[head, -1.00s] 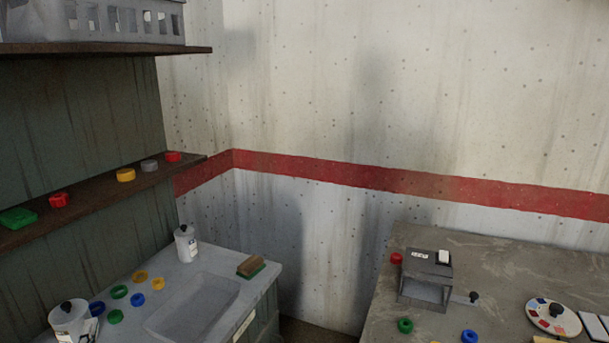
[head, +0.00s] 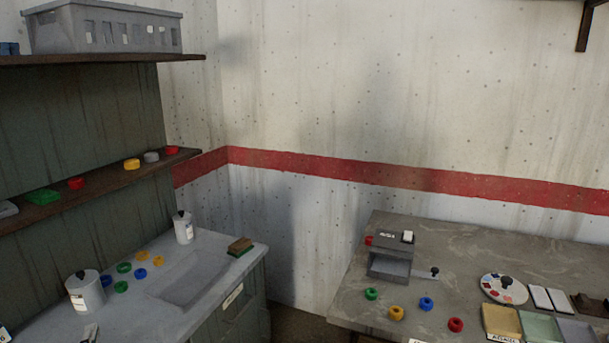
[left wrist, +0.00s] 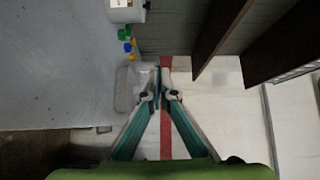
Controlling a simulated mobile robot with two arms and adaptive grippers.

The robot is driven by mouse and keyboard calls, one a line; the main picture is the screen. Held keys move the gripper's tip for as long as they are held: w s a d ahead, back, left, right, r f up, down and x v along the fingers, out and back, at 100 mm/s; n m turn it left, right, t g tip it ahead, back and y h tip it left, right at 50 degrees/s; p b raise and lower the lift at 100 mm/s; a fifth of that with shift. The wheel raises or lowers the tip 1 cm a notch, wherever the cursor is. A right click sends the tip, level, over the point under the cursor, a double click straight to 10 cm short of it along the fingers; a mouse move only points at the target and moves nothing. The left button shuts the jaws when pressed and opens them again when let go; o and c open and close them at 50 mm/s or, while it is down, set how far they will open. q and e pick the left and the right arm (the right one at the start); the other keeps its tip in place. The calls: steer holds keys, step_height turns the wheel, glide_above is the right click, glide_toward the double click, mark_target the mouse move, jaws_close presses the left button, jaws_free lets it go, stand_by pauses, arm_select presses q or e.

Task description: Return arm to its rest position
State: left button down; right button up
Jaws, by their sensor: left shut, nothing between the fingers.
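My left gripper (left wrist: 161,97) shows in the left wrist view. Its two teal fingers converge at the middle of the picture and are shut, with nothing held between them. The fingertips are in front of the pale wall with the red stripe, beside the sink-like basin (left wrist: 127,90) of the counter. I cannot clearly make out the left gripper in the head view. My right gripper shows in neither view.
The left counter (head: 215,252) holds two white canisters, several coloured rings and a brush. Shelves (head: 110,190) stand above it, with a grey basket (head: 105,30) on top. A grey worktable (head: 455,255) at the right holds rings, a grey box and trays. A floor gap separates them.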

arm_select(q)
steer(key=s+d+f+n+g+h, duration=0.4)
steer(key=s+d+f+n+g, duration=0.5)
steer(key=s+d+f, duration=0.7)
steer(key=s+d+f+n+g+h, duration=0.15)
steer(key=s+d+g+h, duration=0.25)
steer(key=s+d, duration=0.75)
steer(key=s+a+f+b, duration=0.1)
steer(key=s+f+b, duration=0.15)
steer(key=f, duration=1.25)
steer(key=s+a+f+b, duration=0.1)
steer(key=f+b, duration=0.2)
steer(key=f, duration=1.3)
steer(key=s+a+f+g+b, duration=0.2)
steer(key=s+f+b, duration=0.2)
steer(key=s+f, duration=1.2)
step_height(320, 180, down, 4)
steer(key=shift+s+a+f+m+b, duration=0.25)
steer(key=shift+s+a+m+b, duration=0.05)
steer(key=shift+a+m, duration=0.1)
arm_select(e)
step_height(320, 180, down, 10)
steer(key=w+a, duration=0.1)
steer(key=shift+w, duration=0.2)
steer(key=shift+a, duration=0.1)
